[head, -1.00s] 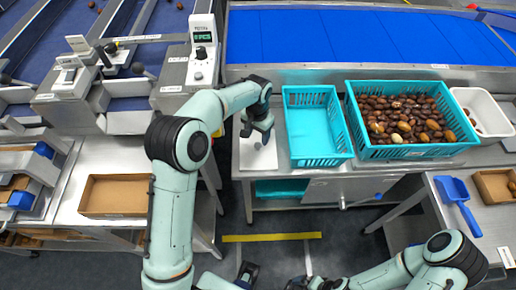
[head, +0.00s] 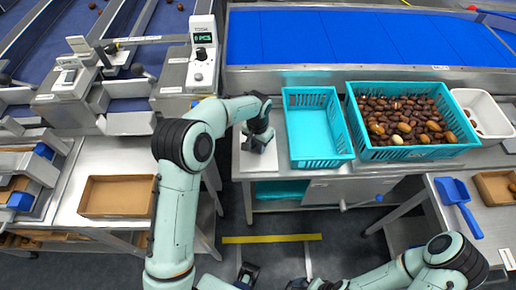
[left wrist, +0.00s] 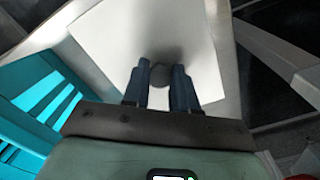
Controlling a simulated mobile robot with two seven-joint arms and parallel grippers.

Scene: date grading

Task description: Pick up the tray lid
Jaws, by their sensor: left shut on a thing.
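The tray lid (head: 251,166) is a flat white sheet lying on the steel counter, left of an empty teal crate. In the left wrist view the lid (left wrist: 112,38) fills the middle, with a round grey knob (left wrist: 161,75) on it. My left gripper (head: 257,147) is down over the lid. In the left wrist view, the left gripper (left wrist: 161,78) has its two blue-grey fingers on either side of the knob, shut on it. My right arm shows at the lower right, but its jaws are not clear at the bottom edge.
The empty teal crate (head: 296,163) stands close right of the lid. A teal crate of dates (head: 372,153) and a white bin (head: 496,107) are further right. A blue conveyor (head: 370,38) runs behind. A cardboard tray (head: 85,213) and scale (head: 202,62) are left.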

